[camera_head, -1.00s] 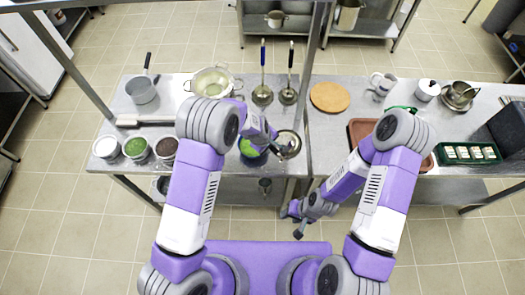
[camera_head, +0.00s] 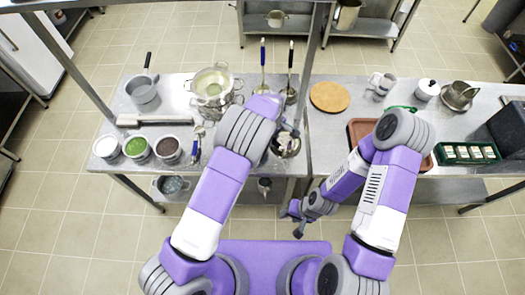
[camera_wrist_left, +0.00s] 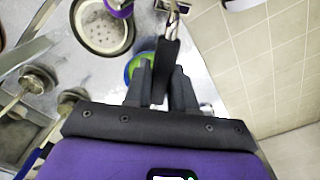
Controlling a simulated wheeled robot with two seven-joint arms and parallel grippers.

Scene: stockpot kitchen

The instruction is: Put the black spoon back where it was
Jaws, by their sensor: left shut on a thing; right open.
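The black spoon (camera_wrist_left: 168,60) shows in the left wrist view as a black handle with a shiny metal part beyond it. My left gripper (camera_wrist_left: 160,85) is shut on the black handle. The spoon's far end runs out of the top of that view. My right gripper (camera_head: 300,224) is open and empty, in front of the counter's near edge.
A shelf post (camera_head: 313,60) rises nearby.

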